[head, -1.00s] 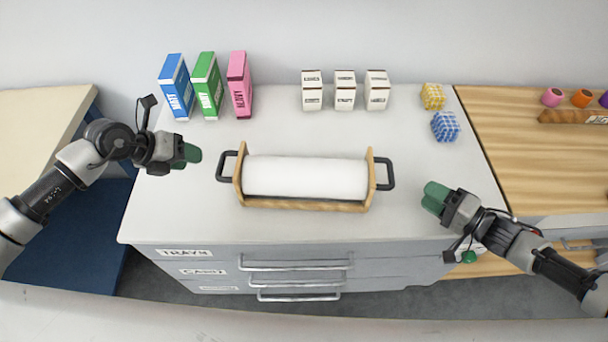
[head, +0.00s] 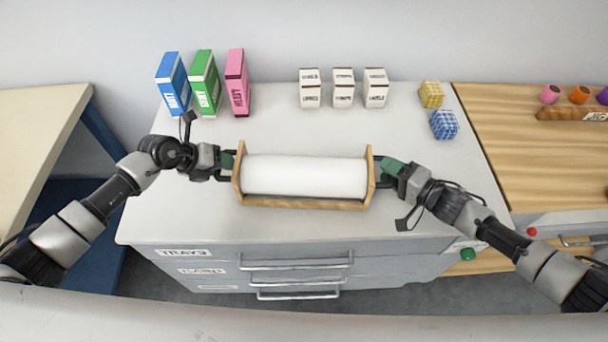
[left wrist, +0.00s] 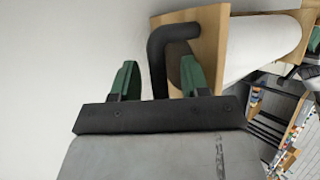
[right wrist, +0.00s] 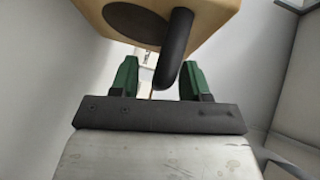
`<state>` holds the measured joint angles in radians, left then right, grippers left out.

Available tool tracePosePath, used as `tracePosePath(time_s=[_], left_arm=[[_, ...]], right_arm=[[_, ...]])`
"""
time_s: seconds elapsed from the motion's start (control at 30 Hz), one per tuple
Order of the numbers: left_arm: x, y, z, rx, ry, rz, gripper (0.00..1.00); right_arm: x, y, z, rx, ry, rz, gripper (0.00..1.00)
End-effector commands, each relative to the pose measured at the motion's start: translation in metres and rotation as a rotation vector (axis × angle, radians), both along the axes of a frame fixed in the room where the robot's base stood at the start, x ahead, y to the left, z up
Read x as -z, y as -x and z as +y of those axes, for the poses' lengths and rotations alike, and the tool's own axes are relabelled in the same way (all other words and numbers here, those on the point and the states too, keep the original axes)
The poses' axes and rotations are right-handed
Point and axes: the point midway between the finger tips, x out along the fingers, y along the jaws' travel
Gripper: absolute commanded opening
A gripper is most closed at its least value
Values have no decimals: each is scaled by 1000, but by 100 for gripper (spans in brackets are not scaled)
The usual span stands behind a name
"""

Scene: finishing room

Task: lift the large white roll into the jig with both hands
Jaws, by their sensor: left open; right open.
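The large white roll (head: 305,176) lies in a wooden cradle (head: 300,204) with upright end boards, on the grey worktop. A black handle stands out from each end board. My left gripper (head: 228,163) is at the left handle, which passes between its open green fingers in the left wrist view (left wrist: 158,70). My right gripper (head: 388,168) is at the right end; in the right wrist view the right handle (right wrist: 176,50) lies between its open fingers. Neither gripper is closed on a handle. I see no separate jig that I can identify.
Blue (head: 172,83), green (head: 205,82) and pink (head: 238,82) boxes stand at the back left. Three white boxes (head: 343,88) stand behind the roll. The worktop in front is clear.

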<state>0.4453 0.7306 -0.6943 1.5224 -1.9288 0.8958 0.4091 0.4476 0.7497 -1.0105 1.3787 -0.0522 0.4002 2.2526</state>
Motion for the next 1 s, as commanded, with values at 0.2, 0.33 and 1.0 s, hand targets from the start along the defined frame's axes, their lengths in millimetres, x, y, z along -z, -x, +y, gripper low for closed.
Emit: tracePosePath(time_s=[0.2,0.33,1.0], left_arm=[[0,0,0,0,0,0,46],[0,0,0,0,0,0,26],[0,0,0,1,0,1,0]], right_arm=[[0,0,0,0,0,0,46],[0,0,0,0,0,0,26],[1,0,0,0,0,1,0]])
